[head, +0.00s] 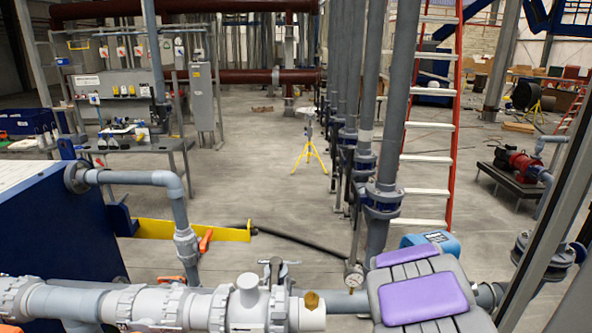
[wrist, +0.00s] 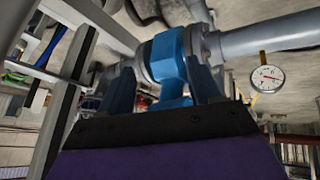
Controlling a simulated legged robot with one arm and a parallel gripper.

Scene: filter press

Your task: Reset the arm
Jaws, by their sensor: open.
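My arm (head: 415,290), grey with purple pads, shows at the lower right of the head view, folded low over the pipework. Its fingers cannot be made out there. In the wrist view my gripper (wrist: 164,62) has its two dark fingers apart, above a black and purple body. A blue fitting (wrist: 168,58) on a grey pipe shows behind and between the fingers. Nothing is seen held; I cannot tell whether the fingers touch the fitting.
A pressure gauge (wrist: 267,77) is right of the fingers in the wrist view. A white and grey pipe (head: 150,303) with valves crosses the head view's front. Vertical pipes (head: 384,130) and a red-railed ladder (head: 430,125) stand beyond. Concrete floor (head: 260,185) is open at centre-left.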

